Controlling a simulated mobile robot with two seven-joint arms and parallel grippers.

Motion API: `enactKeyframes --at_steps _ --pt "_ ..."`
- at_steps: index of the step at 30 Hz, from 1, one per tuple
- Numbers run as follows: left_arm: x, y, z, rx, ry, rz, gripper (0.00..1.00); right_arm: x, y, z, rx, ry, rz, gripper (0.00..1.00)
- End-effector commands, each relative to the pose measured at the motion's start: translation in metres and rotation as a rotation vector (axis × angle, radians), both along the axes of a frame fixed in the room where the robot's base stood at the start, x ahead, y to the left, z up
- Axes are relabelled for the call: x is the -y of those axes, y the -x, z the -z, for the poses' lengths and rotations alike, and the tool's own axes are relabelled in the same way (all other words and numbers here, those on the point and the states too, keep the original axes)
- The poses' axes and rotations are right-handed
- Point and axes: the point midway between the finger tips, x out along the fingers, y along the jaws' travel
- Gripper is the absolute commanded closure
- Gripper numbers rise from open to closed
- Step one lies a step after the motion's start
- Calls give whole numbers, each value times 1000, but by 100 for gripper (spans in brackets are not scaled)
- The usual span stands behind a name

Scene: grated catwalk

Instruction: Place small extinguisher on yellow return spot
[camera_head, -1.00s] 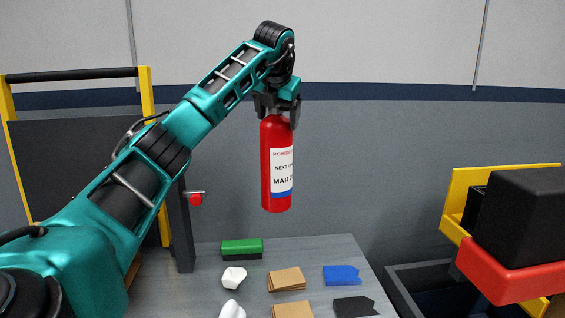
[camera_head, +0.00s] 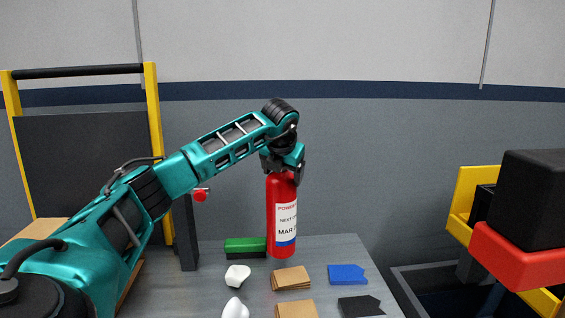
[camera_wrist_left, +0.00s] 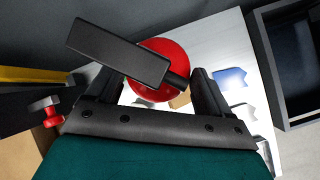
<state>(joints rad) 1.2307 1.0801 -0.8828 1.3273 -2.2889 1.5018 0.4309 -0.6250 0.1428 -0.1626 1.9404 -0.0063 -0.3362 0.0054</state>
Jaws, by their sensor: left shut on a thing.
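The small red extinguisher (camera_head: 284,225), with a white label and a blue band, hangs upright under my left gripper (camera_head: 283,168) in the head view. The gripper is shut on its top. Its base is low at the back of the grey table (camera_head: 330,250), beside the green block; I cannot tell whether it touches the table. In the left wrist view the red extinguisher (camera_wrist_left: 172,60) shows from above, between the fingers and partly behind a dark handle (camera_wrist_left: 118,52). No yellow return spot shows on the table; it may be hidden. My right gripper is out of view.
A green and black block (camera_head: 244,247) stands just left of the extinguisher. White lumps (camera_head: 237,275), brown pieces (camera_head: 291,278) and a blue piece (camera_head: 347,274) lie in front. A dark bin (camera_head: 425,280) and a red-black object (camera_head: 515,255) on a yellow frame are at right.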

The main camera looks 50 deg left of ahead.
Motion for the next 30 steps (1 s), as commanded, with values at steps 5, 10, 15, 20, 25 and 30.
enactKeyframes --at_steps 5,10,15,20,25,30 --pt "-1 -1 4 12 -3 -1 100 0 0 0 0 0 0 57" --pt "-1 -1 25 12 -4 1 100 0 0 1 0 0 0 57" --pt "-1 -1 37 16 -3 0 100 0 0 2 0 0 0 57" --pt "-1 -1 37 15 -3 -1 100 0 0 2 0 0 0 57" --pt "0 1 44 -2 0 0 5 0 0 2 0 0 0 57" --pt "0 0 44 -2 0 0 0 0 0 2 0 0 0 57"
